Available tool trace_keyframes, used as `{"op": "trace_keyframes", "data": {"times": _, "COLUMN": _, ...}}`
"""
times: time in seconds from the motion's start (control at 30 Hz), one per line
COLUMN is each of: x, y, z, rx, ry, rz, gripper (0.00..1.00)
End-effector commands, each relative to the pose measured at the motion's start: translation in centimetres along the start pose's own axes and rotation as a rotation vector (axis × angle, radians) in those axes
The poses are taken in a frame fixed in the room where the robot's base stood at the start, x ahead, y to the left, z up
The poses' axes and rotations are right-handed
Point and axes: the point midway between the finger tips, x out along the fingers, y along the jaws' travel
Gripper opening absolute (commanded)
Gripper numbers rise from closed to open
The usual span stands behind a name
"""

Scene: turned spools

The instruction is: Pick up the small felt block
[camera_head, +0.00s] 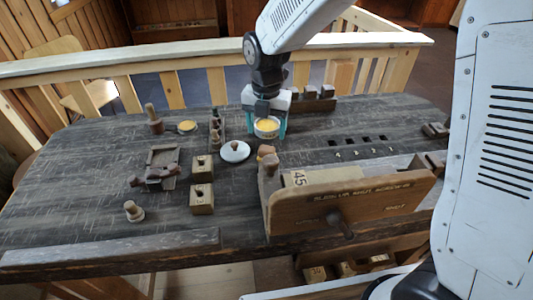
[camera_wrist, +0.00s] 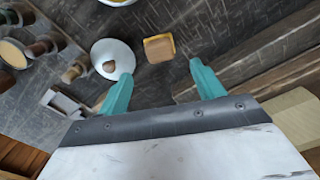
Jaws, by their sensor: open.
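A small block (camera_wrist: 159,48) with a brown top and a yellow edge lies on the dark table; I take it for the felt block, though its material is hard to tell. It also shows in the head view as a small orange-brown piece (camera_head: 266,150), partly beside the wooden box. My gripper (camera_head: 265,122) points down over the table, behind a white bowl in the head view. In the wrist view its teal fingers (camera_wrist: 162,70) are apart and empty. The block appears between them, just beyond the tips. Its height below them is unclear.
A white bowl with yellow contents (camera_head: 266,128) and a white round lid with a brown knob (camera_head: 235,152) stand close to the block. A large wooden box (camera_head: 350,203) is at front right. Wooden blocks (camera_head: 201,197) and turned pieces (camera_head: 133,211) stand left.

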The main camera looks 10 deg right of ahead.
Motion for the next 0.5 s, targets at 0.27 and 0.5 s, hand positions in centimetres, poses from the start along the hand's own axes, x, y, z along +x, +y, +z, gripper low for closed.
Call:
{"op": "trace_keyframes", "data": {"times": 0.27, "x": 2.9, "y": 0.3, "z": 0.0, "rx": -0.036, "ry": 0.003, "rz": -0.003, "gripper": 0.67}}
{"op": "trace_keyframes", "data": {"times": 0.5, "x": 6.3, "y": -0.1, "z": -0.1, "rx": -0.034, "ry": 0.004, "rz": -0.004, "gripper": 0.67}}
